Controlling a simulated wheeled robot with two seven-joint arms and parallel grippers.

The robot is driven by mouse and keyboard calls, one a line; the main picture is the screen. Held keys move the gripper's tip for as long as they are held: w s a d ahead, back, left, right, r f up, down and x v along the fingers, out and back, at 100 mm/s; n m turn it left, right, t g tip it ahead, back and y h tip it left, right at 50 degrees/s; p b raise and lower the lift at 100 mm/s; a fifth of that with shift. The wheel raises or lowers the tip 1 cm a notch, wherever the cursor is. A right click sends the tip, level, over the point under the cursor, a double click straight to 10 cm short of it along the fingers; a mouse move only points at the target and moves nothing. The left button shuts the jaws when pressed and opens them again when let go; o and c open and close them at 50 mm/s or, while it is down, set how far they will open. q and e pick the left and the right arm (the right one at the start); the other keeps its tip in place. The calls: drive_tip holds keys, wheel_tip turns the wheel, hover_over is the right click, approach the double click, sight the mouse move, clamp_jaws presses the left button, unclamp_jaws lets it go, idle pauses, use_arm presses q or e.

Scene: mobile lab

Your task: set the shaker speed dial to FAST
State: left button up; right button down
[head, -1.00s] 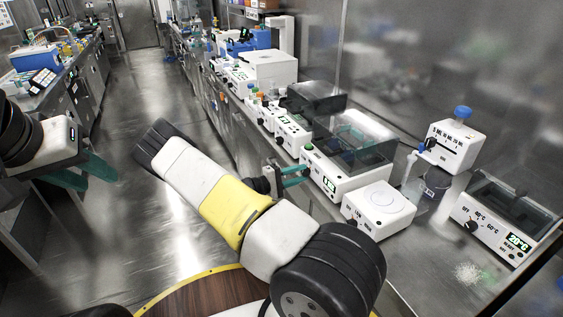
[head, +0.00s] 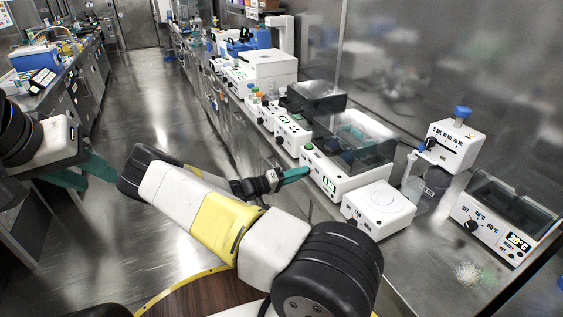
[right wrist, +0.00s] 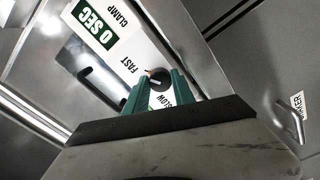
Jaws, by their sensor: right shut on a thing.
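The shaker's white front panel (right wrist: 118,62) fills the upper part of the right wrist view, with a green "0 SEC" display and the words CLAMP, FAST and SLOW. Its dark round speed dial (right wrist: 159,79) sits between FAST and SLOW. My right gripper (right wrist: 158,84) is shut on the dial, one green finger on each side; I cannot read the pointer clearly. In the head view my right gripper (head: 296,174) reaches a white, clear-lidded unit (head: 348,187), and the dial is hidden there. My left gripper (head: 84,174) is open and empty at the left, over the floor.
More equipment lines the bench to the back. The aisle floor is clear.

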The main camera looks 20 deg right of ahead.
drive_tip(key=shift+f, duration=0.1)
idle(0.4)
drive_tip(key=c, duration=1.1)
unclamp_jaws()
drive_tip(key=shift+o, duration=0.2)
drive_tip(key=shift+a, duration=0.1)
drive_tip(key=a, duration=0.7)
drive_tip(key=shift+s+a, duration=0.3)
drive_tip(key=shift+a, duration=0.05)
